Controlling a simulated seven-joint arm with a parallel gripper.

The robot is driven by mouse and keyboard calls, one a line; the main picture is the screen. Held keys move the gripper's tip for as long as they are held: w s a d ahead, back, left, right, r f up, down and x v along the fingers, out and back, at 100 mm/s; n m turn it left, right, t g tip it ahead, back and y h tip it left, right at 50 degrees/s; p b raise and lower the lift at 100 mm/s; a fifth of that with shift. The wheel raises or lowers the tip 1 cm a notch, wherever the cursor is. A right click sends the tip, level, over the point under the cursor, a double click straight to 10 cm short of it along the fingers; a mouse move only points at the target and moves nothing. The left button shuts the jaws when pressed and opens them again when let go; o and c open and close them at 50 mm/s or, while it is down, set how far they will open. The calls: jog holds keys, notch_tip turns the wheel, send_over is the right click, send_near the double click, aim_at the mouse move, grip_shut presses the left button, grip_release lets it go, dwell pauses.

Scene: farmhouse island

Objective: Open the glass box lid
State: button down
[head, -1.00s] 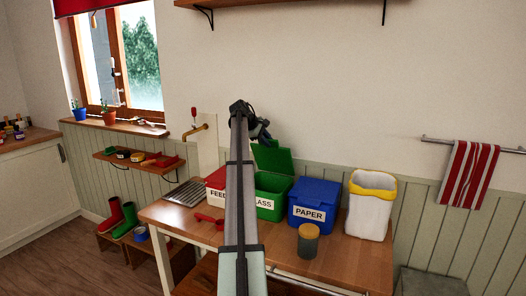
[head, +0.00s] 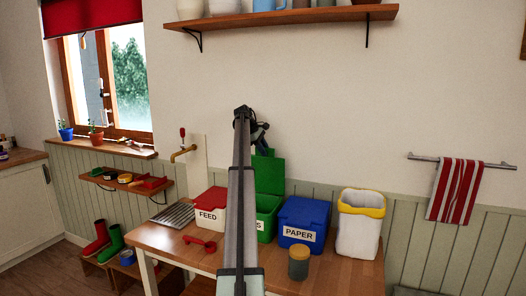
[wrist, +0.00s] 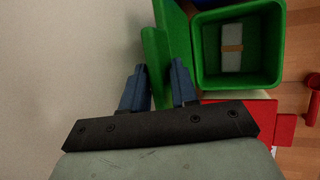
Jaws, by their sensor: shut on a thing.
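The green glass box (head: 268,230) stands on the wooden table, its label partly hidden by my arm. Its green lid (head: 269,172) is raised and stands about upright at the back of the box. In the wrist view the lid (wrist: 158,50) shows edge-on, with its edge between the two blue fingers of my gripper (wrist: 159,80). My gripper is shut on the lid. The open box (wrist: 274,85) shows beside it, with a pale banded block (wrist: 232,48) inside. In the head view my gripper (head: 263,140) is at the lid's top, partly behind my arm.
The red FEED box (head: 208,201) is left of the glass box and the blue PAPER box (head: 304,218) right. A white bin (head: 358,232) with a yellow rim, a lidded jar (head: 298,262) and a red scoop (head: 201,243) share the table. The wall is close behind.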

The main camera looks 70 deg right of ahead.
jog(key=shift+s+f, duration=0.1)
jog(key=shift+f, duration=0.1)
jog(key=c, duration=1.2)
grip_release()
jog(key=shift+d+f, duration=0.1)
jog(key=shift+o, duration=0.4)
jog(key=shift+r, duration=0.2)
jog(key=v, duration=1.3)
jog(key=shift+w+a+r, duration=0.2)
jog(key=shift+a+r, duration=0.05)
